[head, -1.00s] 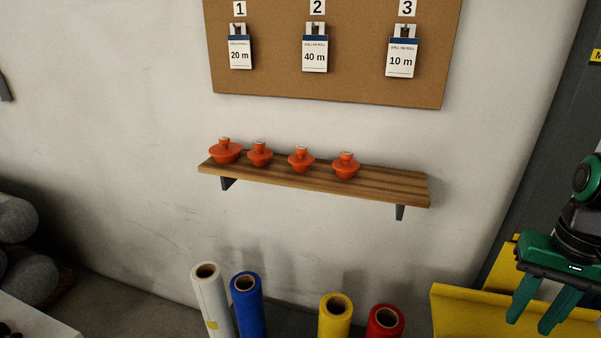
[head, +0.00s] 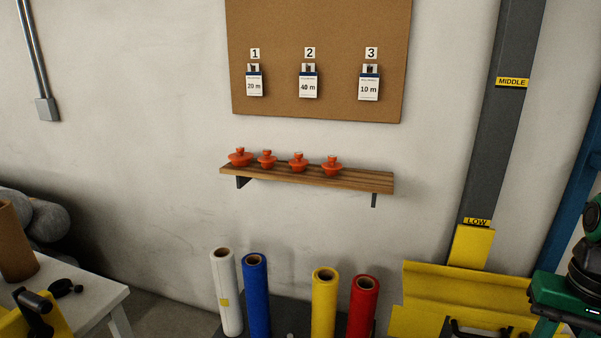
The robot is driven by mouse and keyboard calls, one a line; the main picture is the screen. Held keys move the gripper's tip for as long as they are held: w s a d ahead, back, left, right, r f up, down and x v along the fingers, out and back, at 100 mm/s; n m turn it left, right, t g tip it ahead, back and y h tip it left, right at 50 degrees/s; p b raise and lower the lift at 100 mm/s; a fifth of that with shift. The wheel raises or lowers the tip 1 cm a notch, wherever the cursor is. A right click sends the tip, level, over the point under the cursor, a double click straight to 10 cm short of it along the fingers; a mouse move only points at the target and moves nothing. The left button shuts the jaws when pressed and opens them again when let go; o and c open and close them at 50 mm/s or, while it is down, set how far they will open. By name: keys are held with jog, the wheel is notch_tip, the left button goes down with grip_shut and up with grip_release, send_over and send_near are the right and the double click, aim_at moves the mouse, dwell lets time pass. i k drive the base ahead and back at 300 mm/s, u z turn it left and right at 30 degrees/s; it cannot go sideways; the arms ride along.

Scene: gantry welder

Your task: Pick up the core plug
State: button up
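Several orange-red core plugs stand in a row on a wooden wall shelf (head: 365,182). From left to right they are a wide plug (head: 240,158), a narrower plug (head: 267,160), another plug (head: 298,163) and a plug nearest the shelf's middle (head: 331,167). The frames do not show which one is meant. My gripper (head: 558,328) is at the lower right edge, well apart from the shelf. Its green fingers are mostly cut off by the frame, so its opening is hidden.
White (head: 227,290), blue (head: 256,295), yellow (head: 323,300) and red (head: 362,305) rolls stand below the shelf. A yellow trough (head: 450,295) is at right. A white table (head: 95,290) is at lower left. A corkboard (head: 320,30) with cards hangs above.

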aim_at(298, 164)
jog(key=u, duration=1.4)
jog(key=i, duration=1.15)
jog(key=z, duration=1.4)
